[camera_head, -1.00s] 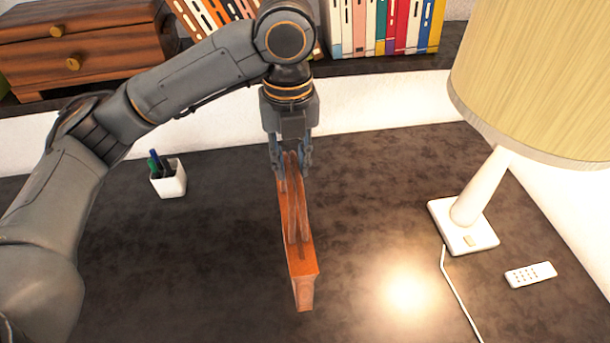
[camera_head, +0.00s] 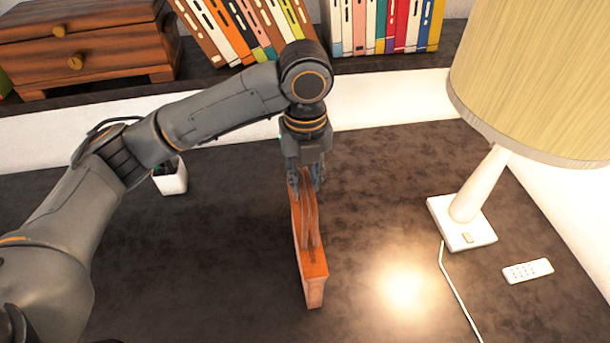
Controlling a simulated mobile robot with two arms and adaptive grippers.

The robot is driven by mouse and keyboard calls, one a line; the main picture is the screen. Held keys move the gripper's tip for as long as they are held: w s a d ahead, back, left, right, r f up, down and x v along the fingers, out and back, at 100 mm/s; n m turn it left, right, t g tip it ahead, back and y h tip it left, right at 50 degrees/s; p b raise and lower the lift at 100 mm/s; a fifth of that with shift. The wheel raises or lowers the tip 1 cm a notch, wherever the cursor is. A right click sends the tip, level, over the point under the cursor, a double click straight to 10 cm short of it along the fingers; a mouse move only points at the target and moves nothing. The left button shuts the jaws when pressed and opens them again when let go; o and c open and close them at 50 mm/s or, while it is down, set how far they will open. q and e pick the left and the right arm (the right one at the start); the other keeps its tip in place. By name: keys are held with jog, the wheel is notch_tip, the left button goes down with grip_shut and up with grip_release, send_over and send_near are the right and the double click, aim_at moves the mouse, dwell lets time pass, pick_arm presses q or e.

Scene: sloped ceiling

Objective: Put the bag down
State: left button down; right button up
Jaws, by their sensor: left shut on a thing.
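The bag (camera_head: 313,262) is orange-brown, narrow and upright, with its handles toward my gripper. It is over the middle of the dark desk (camera_head: 210,260). My left gripper (camera_head: 306,183) points down and is shut on the bag's handles at its far end. I cannot tell whether the bag's underside touches the desk. My right gripper is not in view.
A lamp (camera_head: 478,205) with a cord stands at the right, near a white remote (camera_head: 528,271). A white pen cup (camera_head: 172,180) is partly behind my left arm. Books (camera_head: 385,27) and a wooden drawer box (camera_head: 85,45) line the back shelf. The desk around the bag is clear.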

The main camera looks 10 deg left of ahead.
pick_arm(q)
jog(key=c, duration=1.1)
grip_release()
jog(key=shift+f, duration=0.1)
jog(key=shift+c, duration=0.2)
notch_tip(320, 180, up, 12)
jog(key=shift+b, duration=0.45)
